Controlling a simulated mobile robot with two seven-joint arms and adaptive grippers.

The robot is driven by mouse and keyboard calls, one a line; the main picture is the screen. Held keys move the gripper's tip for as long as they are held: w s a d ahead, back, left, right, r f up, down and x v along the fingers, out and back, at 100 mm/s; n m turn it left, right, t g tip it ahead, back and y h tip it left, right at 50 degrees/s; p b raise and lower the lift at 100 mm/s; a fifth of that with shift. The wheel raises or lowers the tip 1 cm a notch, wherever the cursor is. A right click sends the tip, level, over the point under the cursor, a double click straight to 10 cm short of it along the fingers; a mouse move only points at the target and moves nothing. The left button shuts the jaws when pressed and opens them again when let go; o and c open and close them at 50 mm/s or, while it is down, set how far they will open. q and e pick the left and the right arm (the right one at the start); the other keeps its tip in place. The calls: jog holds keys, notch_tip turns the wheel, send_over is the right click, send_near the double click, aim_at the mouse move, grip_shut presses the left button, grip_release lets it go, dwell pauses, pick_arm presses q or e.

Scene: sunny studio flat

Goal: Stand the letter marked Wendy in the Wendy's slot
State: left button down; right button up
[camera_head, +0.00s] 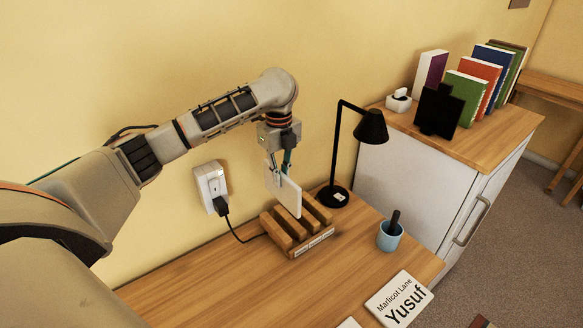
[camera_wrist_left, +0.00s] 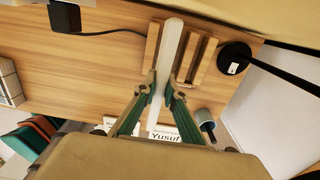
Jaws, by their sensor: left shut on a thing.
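My left gripper (camera_head: 277,165) is shut on a white letter (camera_head: 287,194), held upright by its top edge. The letter's name is not readable from here. The letter also shows edge-on between the fingers in the left wrist view (camera_wrist_left: 168,66). The rack's small front labels are too small to read. A letter marked Yusuf (camera_head: 400,298) lies flat at the desk's front edge. My right gripper is not in view.
A black lamp (camera_head: 338,197) stands just right of the rack. A blue cup (camera_head: 390,236) is on the desk (camera_head: 220,283). A plugged charger (camera_head: 211,188) is on the wall, its cable running to the rack. Another white card (camera_head: 349,323) shows at the bottom edge.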

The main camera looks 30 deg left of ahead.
aim_at(281, 193)
pick_arm(q)
jog(key=shift+w+f, duration=0.15)
jog(key=shift+f, duration=0.1)
jog(key=shift+s+r, duration=0.1)
jog(key=shift+s, duration=0.15)
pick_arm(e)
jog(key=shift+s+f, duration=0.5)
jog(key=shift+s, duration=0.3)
pick_arm(q)
jog(key=shift+f, duration=1.3)
jog(key=shift+f+b, duration=0.6)
jog(key=shift+f, duration=1.2)
jog(key=shift+f+b, duration=0.5)
jog(key=shift+f, duration=2.2)
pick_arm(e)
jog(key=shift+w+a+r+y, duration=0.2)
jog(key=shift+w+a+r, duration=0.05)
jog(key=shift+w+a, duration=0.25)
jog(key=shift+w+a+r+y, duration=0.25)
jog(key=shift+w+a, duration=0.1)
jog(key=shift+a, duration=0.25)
